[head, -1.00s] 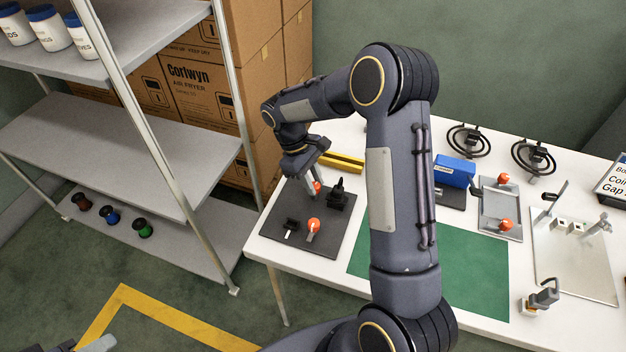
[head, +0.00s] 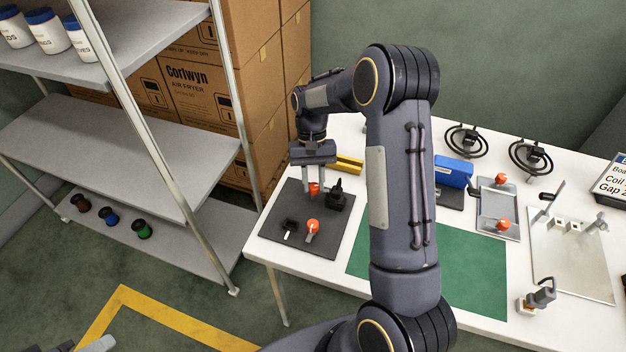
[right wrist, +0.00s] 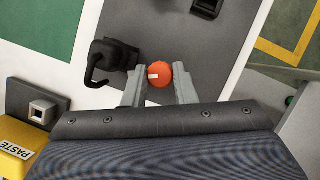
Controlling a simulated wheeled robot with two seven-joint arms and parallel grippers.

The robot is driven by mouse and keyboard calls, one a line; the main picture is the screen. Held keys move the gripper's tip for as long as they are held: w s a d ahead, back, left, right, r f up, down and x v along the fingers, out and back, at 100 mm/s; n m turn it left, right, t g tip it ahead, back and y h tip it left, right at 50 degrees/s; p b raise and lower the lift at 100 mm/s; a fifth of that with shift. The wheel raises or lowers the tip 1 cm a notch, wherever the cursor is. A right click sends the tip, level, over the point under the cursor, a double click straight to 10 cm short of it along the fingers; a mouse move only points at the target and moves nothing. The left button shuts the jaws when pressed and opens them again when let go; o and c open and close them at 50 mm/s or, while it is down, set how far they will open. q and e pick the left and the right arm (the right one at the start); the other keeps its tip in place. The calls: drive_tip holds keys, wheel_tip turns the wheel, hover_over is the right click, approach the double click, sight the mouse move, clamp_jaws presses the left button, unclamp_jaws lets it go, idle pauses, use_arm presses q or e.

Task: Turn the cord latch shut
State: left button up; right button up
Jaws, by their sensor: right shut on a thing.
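A dark grey plate (head: 275,232) on the left end of the white table carries two orange round knobs and two black fittings. My right gripper (head: 314,190) points down at the far orange latch knob (head: 314,188) and is shut on it. In the right wrist view the knob (right wrist: 160,74), with a small white mark, sits between the two fingertips (right wrist: 159,78). A black fitting with a cord-like loop (right wrist: 108,60) stands beside it. The near knob (head: 312,226) is untouched. A grey tip of my left gripper (head: 97,344) shows at the bottom left edge; its jaws are unclear.
A yellow block (head: 349,164) lies behind the plate. A green mat (head: 470,265), a blue box (head: 453,171) and a grey tray with orange knobs (head: 497,212) are to the right. A metal shelf (head: 110,150) stands left of the table, with cartons (head: 195,95) behind it.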

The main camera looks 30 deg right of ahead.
drive_tip(key=m+t+y, duration=0.1)
drive_tip(key=m, duration=0.3)
drive_tip(key=shift+d+m, duration=0.1)
drive_tip(key=shift+m, duration=0.3)
idle(0.4)
drive_tip(key=o, duration=1)
drive_tip(key=v, duration=0.7)
drive_tip(key=shift+d+r, duration=0.25)
drive_tip(key=shift+r, duration=0.15)
